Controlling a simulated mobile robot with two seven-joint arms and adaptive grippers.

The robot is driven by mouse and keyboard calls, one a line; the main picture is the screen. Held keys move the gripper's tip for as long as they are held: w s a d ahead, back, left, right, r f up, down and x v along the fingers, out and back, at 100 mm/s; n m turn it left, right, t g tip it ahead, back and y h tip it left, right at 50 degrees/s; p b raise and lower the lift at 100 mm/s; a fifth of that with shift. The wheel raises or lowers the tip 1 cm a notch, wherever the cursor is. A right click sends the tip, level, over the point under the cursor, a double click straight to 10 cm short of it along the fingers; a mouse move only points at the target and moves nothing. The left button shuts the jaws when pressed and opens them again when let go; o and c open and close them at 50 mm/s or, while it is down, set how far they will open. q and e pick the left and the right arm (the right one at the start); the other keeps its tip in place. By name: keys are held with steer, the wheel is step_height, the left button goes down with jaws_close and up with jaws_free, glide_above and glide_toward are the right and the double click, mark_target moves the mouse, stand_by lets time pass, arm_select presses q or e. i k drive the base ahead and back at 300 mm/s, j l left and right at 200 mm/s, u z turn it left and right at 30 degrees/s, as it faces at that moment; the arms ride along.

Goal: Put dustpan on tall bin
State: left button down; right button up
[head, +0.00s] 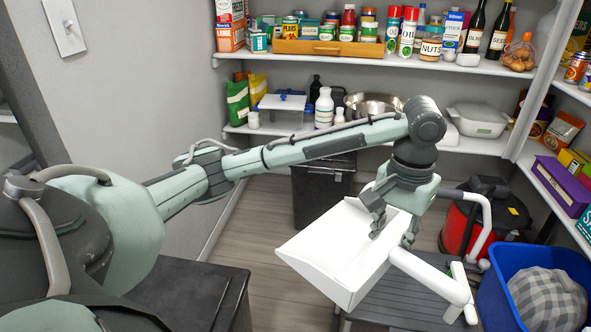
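The white dustpan (335,252) is at the centre of the head view, tilted, its broad open side facing lower left. My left gripper (392,228) reaches down over its back end, fingers at the back wall, and appears shut on it; the exact contact is partly hidden. The dustpan seems to be held above the dark stool top. A dark lidded bin (321,195) stands behind, under the shelves, partly covered by my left arm. Another dark flat-topped bin or box (190,290) is at lower left; I cannot tell which is the tall bin. My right gripper is out of view.
A red and black vacuum (468,225) and a blue basket (540,275) with checked cloth stand at right. Stocked shelves (450,65) line the back. Floor (262,225) is clear centre-left.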

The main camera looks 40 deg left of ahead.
mark_target(164, 304)
steer(key=k+j, duration=0.1)
steer(key=k, duration=0.25)
steer(key=k+j, duration=0.1)
steer(key=k, duration=0.25)
steer(key=k+j+u, duration=0.1)
steer(key=k+j, duration=0.3)
steer(key=j, duration=0.1)
